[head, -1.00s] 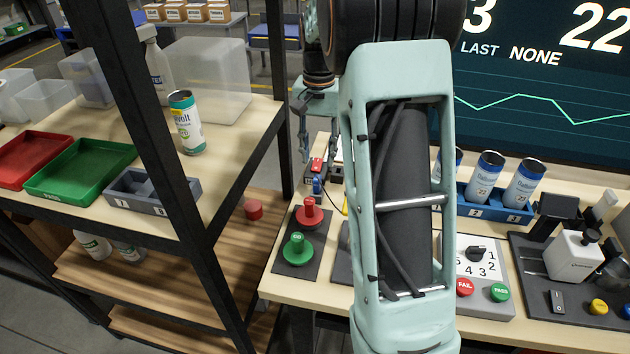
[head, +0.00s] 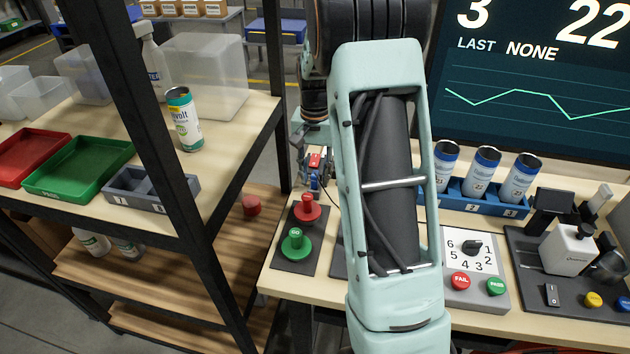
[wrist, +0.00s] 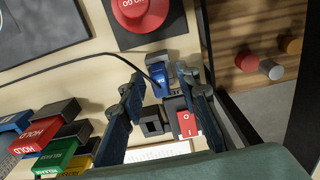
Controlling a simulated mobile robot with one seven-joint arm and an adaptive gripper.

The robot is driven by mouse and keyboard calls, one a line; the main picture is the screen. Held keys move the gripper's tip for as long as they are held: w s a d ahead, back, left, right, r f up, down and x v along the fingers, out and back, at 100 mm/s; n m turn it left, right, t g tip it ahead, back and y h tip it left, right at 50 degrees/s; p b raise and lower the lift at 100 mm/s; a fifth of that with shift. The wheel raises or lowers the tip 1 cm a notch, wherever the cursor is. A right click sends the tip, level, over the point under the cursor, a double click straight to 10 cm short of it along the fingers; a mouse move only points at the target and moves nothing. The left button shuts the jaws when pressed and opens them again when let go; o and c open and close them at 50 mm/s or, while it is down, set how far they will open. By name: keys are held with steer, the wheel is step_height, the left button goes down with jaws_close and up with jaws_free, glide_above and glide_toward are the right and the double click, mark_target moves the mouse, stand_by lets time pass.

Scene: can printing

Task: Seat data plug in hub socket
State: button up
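The blue data plug (wrist: 160,76) sits at a grey block in the wrist view, with a black cable running off to the left. My gripper (wrist: 160,83) is open, its two dark fingers on either side of the plug, with gaps visible. Whether a finger touches it cannot be told. A black square socket (wrist: 152,123), apparently the hub's, is empty below the plug. Beside it is a red rocker switch (wrist: 187,123). In the head view, my gripper (head: 318,175) is low over the back left of the bench, partly hiding the plug; the red switch (head: 315,160) shows there.
Red (head: 307,208) and green (head: 296,244) push buttons stand in front of my gripper. Blocks marked HOLD (wrist: 45,132) and other colours lie left in the wrist view. A dark shelf post (head: 277,80) rises to the left. A blue rack (head: 455,193) holds cans at right.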

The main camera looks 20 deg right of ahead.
jaws_close()
steer(key=shift+r, duration=0.1)
step_height(320, 180, up, 10)
step_height(320, 180, up, 7)
steer(key=p, duration=0.6)
glide_above(315, 173)
stand_by(0.7)
steer(key=w+d+f, duration=0.5)
steer(key=d+f, duration=0.2)
steer(key=d, duration=0.1)
steer(key=shift+d+f, duration=0.15)
steer(key=shift+f, duration=0.15)
steer(key=shift+w, duration=0.1)
